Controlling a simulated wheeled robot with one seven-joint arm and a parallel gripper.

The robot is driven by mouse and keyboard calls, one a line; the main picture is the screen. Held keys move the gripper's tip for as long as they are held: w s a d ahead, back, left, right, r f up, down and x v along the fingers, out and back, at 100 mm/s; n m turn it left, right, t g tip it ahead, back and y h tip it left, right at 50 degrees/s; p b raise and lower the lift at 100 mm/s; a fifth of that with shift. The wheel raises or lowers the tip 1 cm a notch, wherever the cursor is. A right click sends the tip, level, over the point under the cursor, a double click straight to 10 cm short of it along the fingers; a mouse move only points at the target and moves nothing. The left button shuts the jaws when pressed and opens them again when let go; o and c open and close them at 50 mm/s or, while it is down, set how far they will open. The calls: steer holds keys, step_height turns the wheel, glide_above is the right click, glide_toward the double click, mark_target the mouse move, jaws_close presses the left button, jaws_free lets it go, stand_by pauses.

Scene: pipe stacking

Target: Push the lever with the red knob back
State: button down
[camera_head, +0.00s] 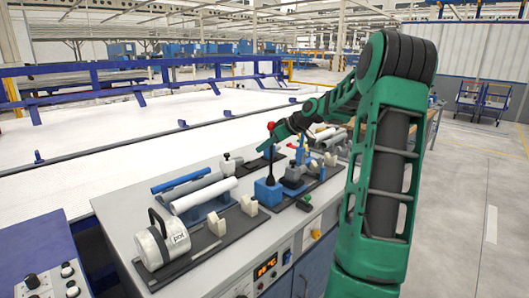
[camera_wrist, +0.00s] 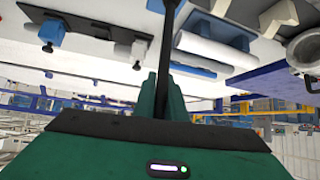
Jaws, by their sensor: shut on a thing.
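A lever with a red knob (camera_head: 270,126) rises from a blue box-shaped base (camera_head: 267,191) on the bench. My gripper (camera_head: 268,146) is at the upper part of this lever, just below the knob. In the wrist view my gripper (camera_wrist: 162,92) is shut on the dark lever rod (camera_wrist: 170,30), which runs up between the green fingers. The fingers hide part of the rod, and the knob does not show in the wrist view. The lever looks close to upright in the head view; its exact tilt is hard to tell.
White pipe (camera_head: 212,194), a blue pipe (camera_head: 181,180) and a metal cylinder with a handle (camera_head: 163,243) lie left of the lever. A white conveyor bed (camera_head: 100,150) with blue rails lies beyond the bench.

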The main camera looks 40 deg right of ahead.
mark_target(270, 127)
steer(key=shift+w+a+f+g, duration=0.15)
steer(key=shift+w+g, duration=0.3)
steer(key=shift+w, duration=0.3)
steer(key=shift+w+f+g, duration=0.2)
steer(key=shift+w+g, duration=0.3)
steer(key=shift+w, duration=0.25)
steer(key=shift+w+a+f+g, duration=0.15)
steer(key=shift+w+g, duration=0.3)
steer(key=shift+w, duration=0.4)
steer(key=c, duration=1.9)
jaws_free()
steer(key=shift+w+f, duration=0.1)
steer(key=shift+o, duration=0.5)
steer(key=shift+d, duration=0.1)
steer(key=v, duration=1)
steer(key=shift+r, duration=0.35)
